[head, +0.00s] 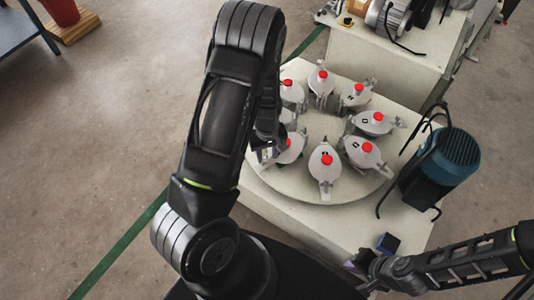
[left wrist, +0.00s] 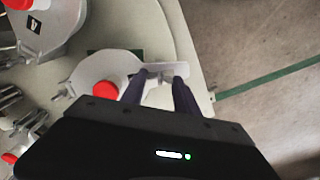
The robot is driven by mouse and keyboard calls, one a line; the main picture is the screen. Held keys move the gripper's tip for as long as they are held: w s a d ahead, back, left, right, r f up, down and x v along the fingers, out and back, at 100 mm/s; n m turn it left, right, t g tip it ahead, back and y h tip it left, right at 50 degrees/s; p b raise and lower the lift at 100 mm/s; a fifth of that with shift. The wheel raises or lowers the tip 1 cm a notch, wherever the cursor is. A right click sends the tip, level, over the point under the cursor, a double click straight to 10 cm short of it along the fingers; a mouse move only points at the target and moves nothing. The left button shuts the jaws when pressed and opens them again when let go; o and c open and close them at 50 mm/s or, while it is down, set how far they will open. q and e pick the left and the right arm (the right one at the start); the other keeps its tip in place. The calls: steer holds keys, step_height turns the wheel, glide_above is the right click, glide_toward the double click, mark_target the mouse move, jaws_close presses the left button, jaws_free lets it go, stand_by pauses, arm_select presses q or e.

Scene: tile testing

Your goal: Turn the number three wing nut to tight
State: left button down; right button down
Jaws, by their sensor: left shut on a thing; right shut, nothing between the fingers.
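Several grey lidded pots with red knobs stand in a ring on a round white turntable (head: 325,190). My left gripper (head: 264,153) is at the ring's left side, beside a pot (head: 292,150). In the left wrist view its two dark fingers (left wrist: 164,76) are shut on a pale wing nut (left wrist: 166,69) at the outer side of a pot (left wrist: 85,72) with a red knob. The gripper hides part of this pot, and its number cannot be read. My right gripper (head: 362,264) is shut and empty at the front right.
A blue-green motor (head: 452,155) with black cables stands right of the turntable. More machinery stands on a white cabinet (head: 400,52) behind. Neighbouring pots stand close together. Open floor lies left.

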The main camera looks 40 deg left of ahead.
arm_select(q)
steer(key=m, duration=0.6)
steer(key=shift+m, duration=0.3)
steer(key=m, duration=0.3)
steer(key=shift+b, duration=0.35)
steer(key=shift+m, duration=1.8)
steer(key=c, duration=0.9)
jaws_free()
